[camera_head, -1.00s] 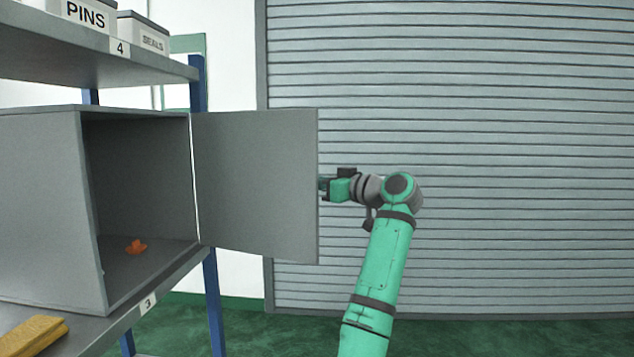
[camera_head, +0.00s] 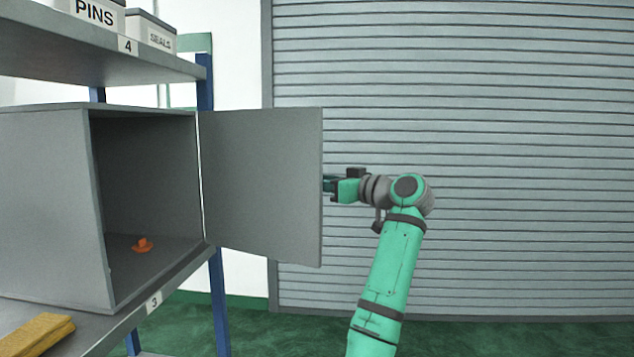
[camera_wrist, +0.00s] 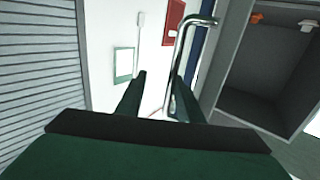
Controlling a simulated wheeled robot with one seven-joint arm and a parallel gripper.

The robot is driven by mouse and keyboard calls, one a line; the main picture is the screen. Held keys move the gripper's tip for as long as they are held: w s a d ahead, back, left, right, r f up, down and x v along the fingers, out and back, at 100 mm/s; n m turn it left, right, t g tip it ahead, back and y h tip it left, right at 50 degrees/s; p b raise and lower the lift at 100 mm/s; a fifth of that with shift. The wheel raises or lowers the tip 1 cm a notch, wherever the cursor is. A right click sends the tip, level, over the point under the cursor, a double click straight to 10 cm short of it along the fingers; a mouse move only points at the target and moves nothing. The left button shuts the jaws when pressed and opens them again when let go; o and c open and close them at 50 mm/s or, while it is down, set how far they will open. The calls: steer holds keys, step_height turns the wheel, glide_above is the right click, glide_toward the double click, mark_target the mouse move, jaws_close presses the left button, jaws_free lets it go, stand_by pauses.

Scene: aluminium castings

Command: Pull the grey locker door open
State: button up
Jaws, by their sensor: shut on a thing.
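The grey locker door (camera_head: 262,185) stands wide open, swung out to the right of the grey locker (camera_head: 45,205), with its inner face toward the head camera. My gripper (camera_head: 328,184) is at the door's free edge, its fingertips partly hidden behind the door. In the wrist view, a bent chrome handle (camera_wrist: 182,50) runs down to the fingers of my gripper (camera_wrist: 158,80), close by the right finger. My gripper is shut on this handle. The handle is hidden in the head view. The locker's dark inside shows in both views.
An orange item (camera_head: 142,245) lies on the locker floor. The locker stands on a shelf with a yellow block (camera_head: 37,336) in front. Bins marked PINS (camera_head: 95,15) and SEALS (camera_head: 152,35) sit above. A blue post (camera_head: 216,290) stands below the door; a shutter (camera_head: 480,150) is behind.

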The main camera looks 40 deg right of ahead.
steer(key=s+d, duration=0.1)
steer(key=s, duration=0.9)
steer(key=shift+s+d, duration=0.2)
steer(key=shift+d, duration=0.1)
